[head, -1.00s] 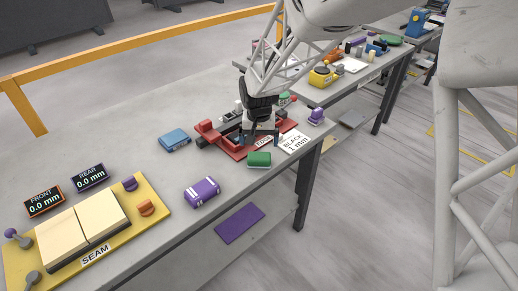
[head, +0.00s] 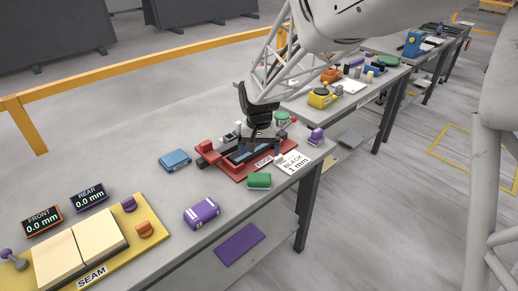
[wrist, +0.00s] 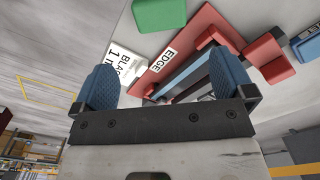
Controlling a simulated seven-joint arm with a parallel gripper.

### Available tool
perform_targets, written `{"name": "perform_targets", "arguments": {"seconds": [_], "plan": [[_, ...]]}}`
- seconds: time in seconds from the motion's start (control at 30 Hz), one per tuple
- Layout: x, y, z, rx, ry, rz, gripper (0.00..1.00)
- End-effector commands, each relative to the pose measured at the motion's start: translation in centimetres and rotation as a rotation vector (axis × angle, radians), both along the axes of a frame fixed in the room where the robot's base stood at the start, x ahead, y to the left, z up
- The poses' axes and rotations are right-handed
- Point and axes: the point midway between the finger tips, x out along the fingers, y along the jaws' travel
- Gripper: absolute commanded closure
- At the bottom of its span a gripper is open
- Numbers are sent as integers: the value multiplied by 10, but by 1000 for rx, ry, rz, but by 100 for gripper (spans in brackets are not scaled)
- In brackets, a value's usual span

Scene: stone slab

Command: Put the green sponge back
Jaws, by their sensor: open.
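The green sponge (head: 259,181) is a small green block lying on the grey bench near its front edge, just in front of a red fixture (head: 228,168). The wrist view shows a green block (wrist: 158,14) at the top edge, partly cut off. My gripper (head: 260,150) is over the red fixture, behind the sponge and apart from it. In the wrist view its two blue fingertips (wrist: 165,82) are wide apart with nothing held between them. The red fixture (wrist: 205,30) with its EDGE label lies beyond the fingers. My gripper hides part of the fixture.
A white BLACK 1 mm card (head: 293,161) lies right of the sponge. A purple block (head: 201,213) is to the left, a blue block (head: 175,160) further back. A yellow SEAM fixture (head: 150,248) is at front left. A purple piece (head: 316,135) stands near the right end.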

Motion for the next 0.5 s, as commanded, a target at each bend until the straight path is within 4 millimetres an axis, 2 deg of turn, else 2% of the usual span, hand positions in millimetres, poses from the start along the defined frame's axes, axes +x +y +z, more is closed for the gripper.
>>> {"name": "perform_targets", "arguments": {"seconds": [0.33,0.5], "plan": [[-1,-1,1,0,-1,0,0],[-7,-10,12,3,-10,-1,0]]}}
